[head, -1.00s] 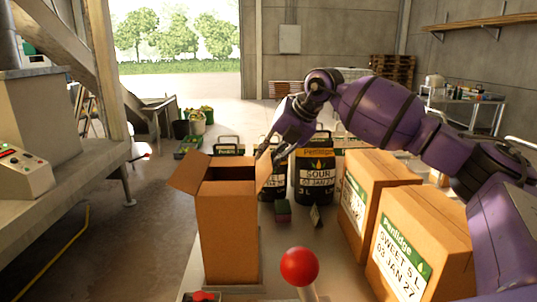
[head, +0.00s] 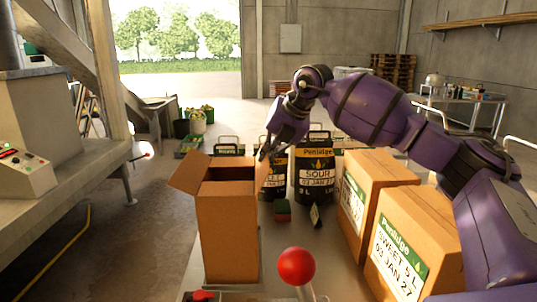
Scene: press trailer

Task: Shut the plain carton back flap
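The plain carton (head: 228,235) stands upright on the bench, left of centre in the head view, with its top at least partly open. Its left flap (head: 190,171) sticks out to the left. An upright brown panel (head: 232,161) shows at the back of the opening, seemingly the back flap. My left gripper is not in view.
Two labelled cartons (head: 402,250) stand on the right. Black labelled containers (head: 314,180) stand behind. A small red and green block (head: 282,210) lies between. A red ball-topped lever (head: 296,267) rises in front. Bare bench shows between the plain carton and the labelled cartons.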

